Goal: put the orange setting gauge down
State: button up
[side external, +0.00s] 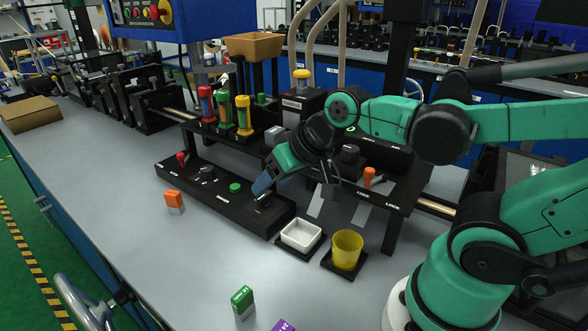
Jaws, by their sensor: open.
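The orange setting gauge (174,201), an orange block on a grey lower part, stands on the grey bench to the left of the low black control box (215,196). Nothing holds it. My gripper (262,190) is over the right end of that control box, well to the right of the gauge. It is open; its blue finger points down close to a small dark knob on the box. Whether it touches the knob cannot be told.
A white tray (301,235) and a yellow cup (347,250) stand right of the control box. A green block (243,300) and a purple block (283,325) are at the front. Red, green and yellow cylinders (225,112) stand behind. The bench left of the gauge is clear.

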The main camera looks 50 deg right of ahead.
jog(key=shift+o, duration=0.4)
jog(key=shift+s+d+n+h, duration=0.15)
jog(key=shift+s+n, duration=0.25)
jog(key=shift+n, duration=0.15)
jog(key=shift+s+d+n+h, duration=0.1)
jog(key=shift+s+n+h, duration=0.05)
jog(key=shift+s+n, duration=0.35)
jog(key=shift+w, duration=0.15)
jog(key=m+t+y, duration=0.2)
jog(key=m+y, duration=0.1)
jog(key=m, duration=1.1)
send_near(172, 193)
jog(key=a+v, duration=0.2)
jog(key=v, duration=0.5)
jog(key=w+f+m+t, duration=0.1)
jog(key=w+f+m, duration=0.2)
jog(key=m, duration=0.2)
jog(key=w+f+m+t+y, duration=0.1)
jog(key=w+f+m, duration=0.2)
jog(key=m, duration=0.3)
jog(key=w+f+m+t+y, duration=0.1)
jog(key=w+f+m, duration=0.2)
jog(key=m, duration=0.3)
jog(key=shift+w+a+f, duration=0.35)
jog(key=shift+f, duration=0.05)
jog(key=shift+x, duration=2.75)
